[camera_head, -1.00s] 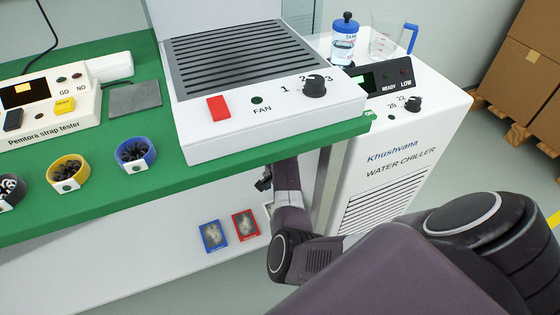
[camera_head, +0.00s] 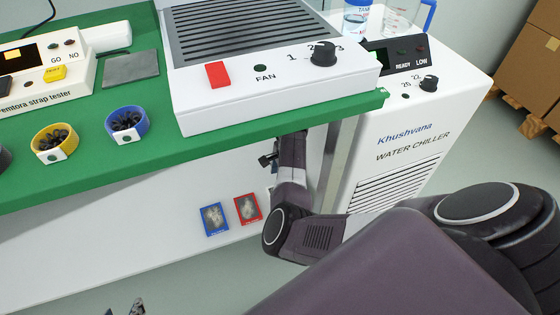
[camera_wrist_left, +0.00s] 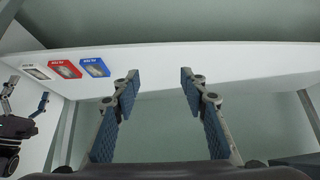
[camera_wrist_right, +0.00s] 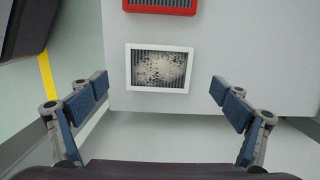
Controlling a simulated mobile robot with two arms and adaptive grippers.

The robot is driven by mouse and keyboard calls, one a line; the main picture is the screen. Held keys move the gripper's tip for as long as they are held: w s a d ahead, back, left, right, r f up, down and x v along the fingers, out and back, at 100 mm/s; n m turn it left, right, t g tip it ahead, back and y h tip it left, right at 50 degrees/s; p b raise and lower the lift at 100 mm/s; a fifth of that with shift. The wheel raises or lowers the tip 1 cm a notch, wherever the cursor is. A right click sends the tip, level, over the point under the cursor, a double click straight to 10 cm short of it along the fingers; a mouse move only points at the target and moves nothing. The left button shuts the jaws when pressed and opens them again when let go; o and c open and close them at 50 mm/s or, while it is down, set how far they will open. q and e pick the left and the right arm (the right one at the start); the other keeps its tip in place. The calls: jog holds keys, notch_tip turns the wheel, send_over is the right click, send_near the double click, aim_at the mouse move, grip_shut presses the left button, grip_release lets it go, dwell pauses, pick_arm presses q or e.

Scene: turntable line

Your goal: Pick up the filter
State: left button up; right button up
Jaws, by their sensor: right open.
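Three framed filters with grey dusty faces sit in a row on a white surface below the green bench: blue (camera_head: 214,219), red (camera_head: 247,209) and white (camera_wrist_right: 158,68). In the head view the white one is mostly hidden by my right arm. My right gripper (camera_wrist_right: 159,88) is open and empty, its fingers apart on either side of the white filter in the right wrist view; I see no contact. My left gripper (camera_wrist_left: 159,80) is open and empty, facing the white surface's edge. Its tips barely show at the bottom of the head view (camera_head: 128,308).
The green bench (camera_head: 75,182) overhangs my right gripper and holds a white fan unit (camera_head: 280,93), blue (camera_head: 140,137) and yellow (camera_head: 42,152) bins, and a strap tester. A water chiller (camera_head: 408,150) stands right of my forearm.

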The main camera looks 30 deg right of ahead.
jog(key=f, duration=0.1)
jog(key=f+b, duration=0.1)
jog(key=f, duration=0.2)
jog(key=shift+a+b, duration=0.25)
jog(key=shift+b, duration=0.15)
pick_arm(q)
jog(key=w+d+r+t+h, duration=0.1)
jog(key=w+d+r+t, duration=0.2)
jog(key=w+r+t, duration=0.2)
jog(key=w+r, duration=0.3)
jog(key=shift+h, duration=0.3)
jog(key=shift+w+d, duration=0.1)
pick_arm(e)
jog(key=c, duration=1.3)
